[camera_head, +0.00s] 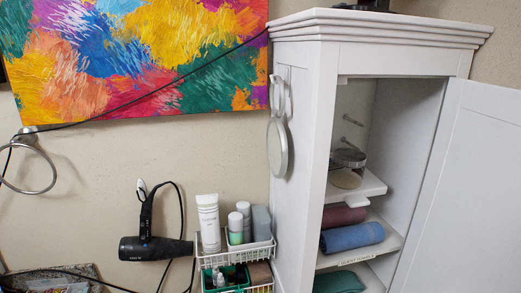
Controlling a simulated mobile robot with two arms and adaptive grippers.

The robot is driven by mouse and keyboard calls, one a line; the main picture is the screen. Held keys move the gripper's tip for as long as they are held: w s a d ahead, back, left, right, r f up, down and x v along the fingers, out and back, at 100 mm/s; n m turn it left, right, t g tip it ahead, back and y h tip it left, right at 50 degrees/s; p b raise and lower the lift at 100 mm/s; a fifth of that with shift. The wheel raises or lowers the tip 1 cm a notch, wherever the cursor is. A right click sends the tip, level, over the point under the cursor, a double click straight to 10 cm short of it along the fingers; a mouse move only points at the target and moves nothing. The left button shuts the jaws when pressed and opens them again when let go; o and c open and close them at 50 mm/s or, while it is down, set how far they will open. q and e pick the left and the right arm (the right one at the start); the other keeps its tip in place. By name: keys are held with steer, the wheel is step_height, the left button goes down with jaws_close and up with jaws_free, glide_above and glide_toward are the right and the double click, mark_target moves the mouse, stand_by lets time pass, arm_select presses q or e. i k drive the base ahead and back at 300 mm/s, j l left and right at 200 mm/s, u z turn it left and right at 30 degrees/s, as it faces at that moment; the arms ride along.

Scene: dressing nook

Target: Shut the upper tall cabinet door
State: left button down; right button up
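The tall white cabinet (308,140) stands at the right of the head view. Its upper door (470,190) is open and swung out to the right, with its right and lower parts cut off by the frame edges. The open front shows a small white shelf with a glass jar (348,158) and a round pale disc. Lower down are rolled towels: a dark red one (343,216), a blue one (352,237) and a green one (339,282). The door's handle is not visible. Neither of my grippers is in view.
A round hand mirror (278,147) hangs on the cabinet's left side. A white wire basket (212,262) with bottles hangs beside it. A black hair dryer (154,248) and a towel ring (30,165) are on the wall, under a colourful painting (135,55).

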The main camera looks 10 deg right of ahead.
mark_target(465, 234)
steer(key=k+l, duration=0.1)
steer(key=l, duration=0.85)
steer(key=k+l+u, duration=0.1)
steer(key=l, duration=0.35)
steer(key=k+l, duration=0.15)
steer(key=l, duration=0.35)
steer(key=k+l, duration=0.1)
steer(key=l, duration=0.35)
steer(key=k+l, duration=0.1)
steer(key=l, duration=0.35)
steer(key=u, duration=0.05)
